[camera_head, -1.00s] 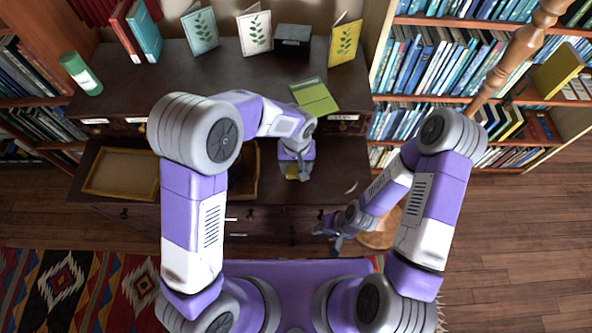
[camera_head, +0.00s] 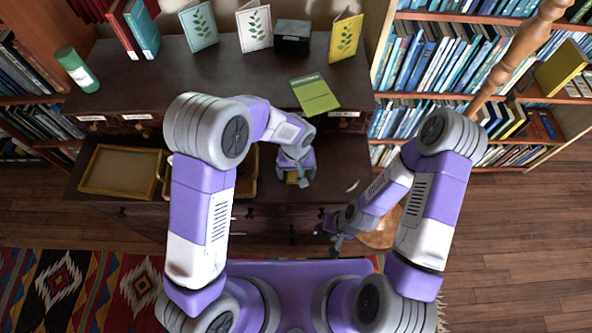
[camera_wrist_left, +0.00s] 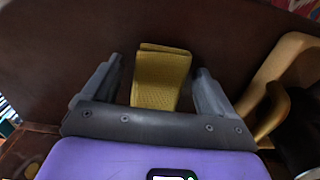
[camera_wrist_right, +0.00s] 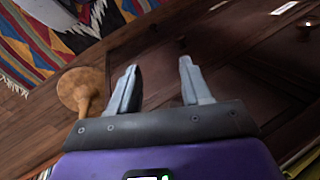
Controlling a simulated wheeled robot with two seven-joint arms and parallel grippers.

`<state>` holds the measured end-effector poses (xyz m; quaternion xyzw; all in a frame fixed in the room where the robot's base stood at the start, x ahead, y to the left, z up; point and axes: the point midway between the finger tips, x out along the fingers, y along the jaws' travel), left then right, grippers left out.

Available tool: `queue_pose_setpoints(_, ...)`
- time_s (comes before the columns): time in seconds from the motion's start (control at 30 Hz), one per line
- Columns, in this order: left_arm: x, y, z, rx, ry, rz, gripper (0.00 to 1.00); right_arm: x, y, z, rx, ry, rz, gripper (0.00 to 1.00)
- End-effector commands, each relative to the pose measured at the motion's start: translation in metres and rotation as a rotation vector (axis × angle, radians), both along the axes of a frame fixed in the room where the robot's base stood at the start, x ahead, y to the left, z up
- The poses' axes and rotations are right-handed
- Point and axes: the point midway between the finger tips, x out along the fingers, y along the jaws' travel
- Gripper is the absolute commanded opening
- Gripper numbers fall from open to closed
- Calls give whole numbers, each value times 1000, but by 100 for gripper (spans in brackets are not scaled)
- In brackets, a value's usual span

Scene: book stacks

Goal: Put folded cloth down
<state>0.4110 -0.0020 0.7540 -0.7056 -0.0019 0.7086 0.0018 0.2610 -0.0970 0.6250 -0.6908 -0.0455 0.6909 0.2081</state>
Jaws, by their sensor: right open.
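The folded cloth (camera_head: 291,178) is mustard yellow and lies on the dark lower desk surface. In the left wrist view the cloth (camera_wrist_left: 161,78) is between the two fingers of my left gripper (camera_wrist_left: 158,92). A gap shows on each side of it, so the gripper is open around the cloth and not closed on it. In the head view my left gripper (camera_head: 302,181) is right at the cloth and partly covers it. My right gripper (camera_wrist_right: 157,88) is open and empty; in the head view it hangs in front of the desk (camera_head: 338,243).
A wooden tray (camera_head: 125,172) lies left on the lower surface; a second tray (camera_head: 253,178) is partly behind my left arm. The upper shelf holds a green book (camera_head: 314,94), cards, a dark box (camera_head: 292,38) and a green bottle (camera_head: 77,70). A round wooden stool (camera_wrist_right: 80,88) is near my right gripper.

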Motion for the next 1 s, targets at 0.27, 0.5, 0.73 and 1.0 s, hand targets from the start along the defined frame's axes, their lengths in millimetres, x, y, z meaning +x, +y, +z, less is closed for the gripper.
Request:
queue_pose_setpoints(0.27,0,0,1,0,0,0,90,0,0,0,0,0,0,48)
queue_pose_setpoints(0.5,1,-1,26,-2,-4,1,90,0,0,10,0,0,0,48)
queue_pose_setpoints(0.73,1,-1,78,-2,-4,0,90,0,0,25,0,0,0,48)
queue_pose_setpoints(1.0,1,-1,118,-1,-2,0,90,0,0,34,0,0,0,48)
